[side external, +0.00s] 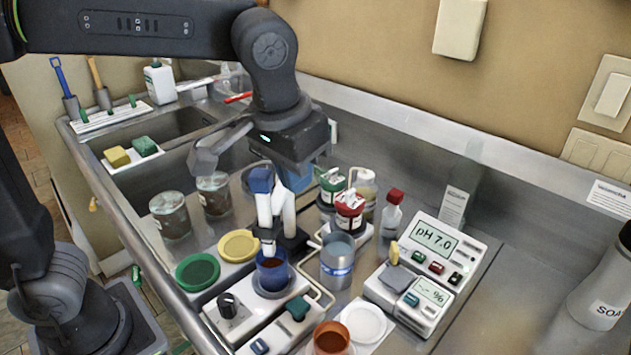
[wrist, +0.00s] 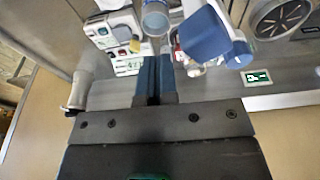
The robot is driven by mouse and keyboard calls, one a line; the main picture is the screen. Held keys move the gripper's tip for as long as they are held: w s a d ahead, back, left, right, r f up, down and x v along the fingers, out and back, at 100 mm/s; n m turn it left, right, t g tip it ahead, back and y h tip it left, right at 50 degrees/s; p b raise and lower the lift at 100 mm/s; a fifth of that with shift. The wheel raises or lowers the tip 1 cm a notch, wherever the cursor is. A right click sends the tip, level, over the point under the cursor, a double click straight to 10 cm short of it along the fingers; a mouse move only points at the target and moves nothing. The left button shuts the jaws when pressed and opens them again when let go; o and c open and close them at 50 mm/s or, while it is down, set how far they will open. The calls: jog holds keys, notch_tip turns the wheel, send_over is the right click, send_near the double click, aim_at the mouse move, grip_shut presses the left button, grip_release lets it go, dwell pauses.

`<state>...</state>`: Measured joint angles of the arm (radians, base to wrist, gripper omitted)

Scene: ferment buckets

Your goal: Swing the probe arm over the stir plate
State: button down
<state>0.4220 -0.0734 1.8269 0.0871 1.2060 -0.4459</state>
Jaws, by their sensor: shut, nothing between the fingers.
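The probe arm (side external: 262,181) has a blue top and a white body. It stands beside a white post on a black base, and its dark lower end is just above or in a blue cup (side external: 273,272). The cup is on a white unit with a black knob, apparently the stir plate (side external: 222,323); its label is unreadable. My gripper (side external: 300,180) is shut and empty, close behind the probe arm's blue top, partly hidden by it. In the wrist view my fingers (wrist: 156,65) are together, and the blue and white probe arm (wrist: 212,38) is to their right, apart from them.
A pH meter (side external: 435,242) is at right.

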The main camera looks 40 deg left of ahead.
notch_tip(320, 180, up, 6)
jog(key=shift+w+d, duration=0.35)
jog(key=shift+w, duration=0.05)
dwell(0.6)
dwell(1.6)
